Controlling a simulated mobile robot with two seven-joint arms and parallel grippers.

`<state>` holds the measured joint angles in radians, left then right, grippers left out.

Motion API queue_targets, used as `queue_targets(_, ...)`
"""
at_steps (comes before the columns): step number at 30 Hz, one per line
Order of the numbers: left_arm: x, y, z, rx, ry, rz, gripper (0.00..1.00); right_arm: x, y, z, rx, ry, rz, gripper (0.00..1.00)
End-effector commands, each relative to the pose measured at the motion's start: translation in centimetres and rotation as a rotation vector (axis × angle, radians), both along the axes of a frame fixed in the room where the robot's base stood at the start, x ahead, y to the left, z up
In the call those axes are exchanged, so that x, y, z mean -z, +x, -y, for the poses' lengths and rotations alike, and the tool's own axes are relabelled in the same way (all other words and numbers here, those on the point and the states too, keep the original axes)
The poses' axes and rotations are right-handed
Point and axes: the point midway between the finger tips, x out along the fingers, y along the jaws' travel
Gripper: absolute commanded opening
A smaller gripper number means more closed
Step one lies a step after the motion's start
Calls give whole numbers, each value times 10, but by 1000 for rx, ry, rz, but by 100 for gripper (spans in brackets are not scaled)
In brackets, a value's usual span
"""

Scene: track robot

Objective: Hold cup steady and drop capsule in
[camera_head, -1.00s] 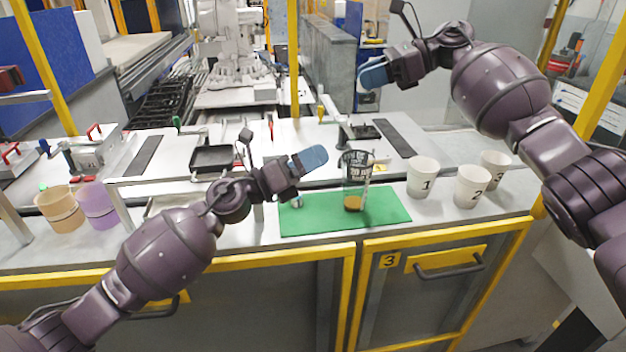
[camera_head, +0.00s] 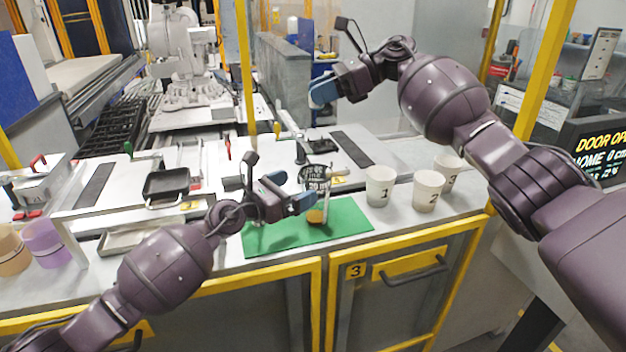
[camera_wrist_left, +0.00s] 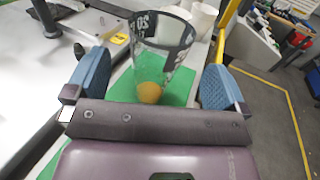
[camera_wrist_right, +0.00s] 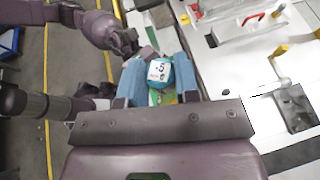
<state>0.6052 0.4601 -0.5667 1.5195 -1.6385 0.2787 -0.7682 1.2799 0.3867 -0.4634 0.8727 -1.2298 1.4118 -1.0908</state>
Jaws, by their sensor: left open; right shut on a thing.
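A clear cup with black print (camera_head: 317,180) stands upright on a green mat (camera_head: 345,222), with orange contents at its bottom. My left gripper (camera_head: 291,191) is open just left of the cup in the head view. In the left wrist view the cup (camera_wrist_left: 160,50) stands ahead, between the two spread blue fingers. My right gripper (camera_head: 322,92) is raised above and behind the cup. In the right wrist view it is shut on a small teal-and-white capsule marked 5 (camera_wrist_right: 160,71).
White cups marked 1 (camera_head: 380,187), 2 (camera_head: 427,191) and 3 (camera_head: 449,172) stand right of the mat. A black tray (camera_head: 167,186) lies on the bench at left. Orange (camera_head: 12,252) and purple (camera_head: 43,243) cups stand at far left. The mat's right part is clear.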

Motion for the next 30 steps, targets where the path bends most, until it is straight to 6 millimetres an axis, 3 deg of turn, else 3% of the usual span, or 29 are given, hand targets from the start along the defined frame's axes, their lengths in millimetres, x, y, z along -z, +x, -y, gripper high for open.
queue_targets(6, 0, 23, 28, 1, -3, -2, 100, 0, 0, 0, 0, 0, 0, 7)
queue_targets(12, -1, 37, 44, 1, -3, -2, 100, 0, 0, 0, 0, 0, 0, 7)
queue_targets(26, 0, 43, 52, 1, -1, -2, 100, 0, 0, 0, 0, 0, 0, 7)
queue_targets(30, 0, 43, 51, 1, -1, -2, 82, 0, 0, 0, 0, 0, 0, 7)
